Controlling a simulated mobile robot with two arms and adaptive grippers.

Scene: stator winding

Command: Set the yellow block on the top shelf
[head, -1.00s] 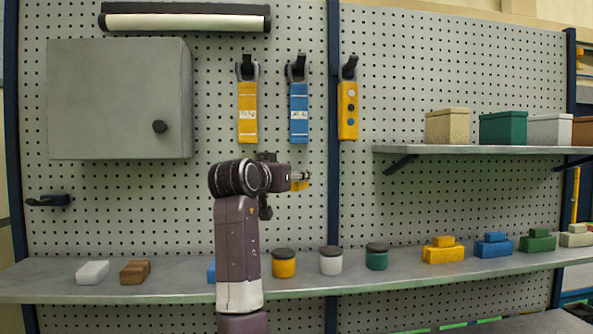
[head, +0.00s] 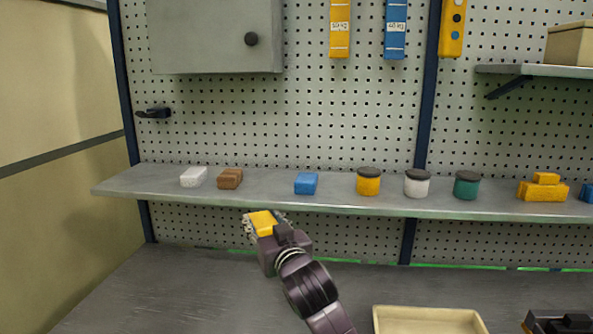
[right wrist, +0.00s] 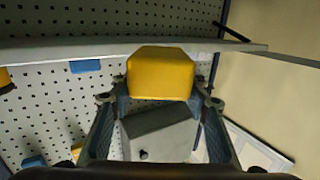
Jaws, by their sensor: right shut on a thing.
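A yellow block (head: 262,222) is between the fingers of my right gripper (head: 264,219), which is shut on it. In the head view it shows just below the front edge of the long shelf. It also shows in the right wrist view (right wrist: 160,75), between both fingers (right wrist: 160,98). The upper shelf (head: 545,70) is at the top right of the head view, cut off by the edge; a beige box (head: 569,45) stands on it. My left gripper is not in view.
The long shelf (head: 330,203) holds a white block (head: 193,177), a brown block (head: 229,178), a blue block (head: 306,183), several lidded jars (head: 417,184) and a stacked yellow piece (head: 542,188). A grey cabinet (head: 215,35) hangs above. A beige tray (head: 428,322) lies below.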

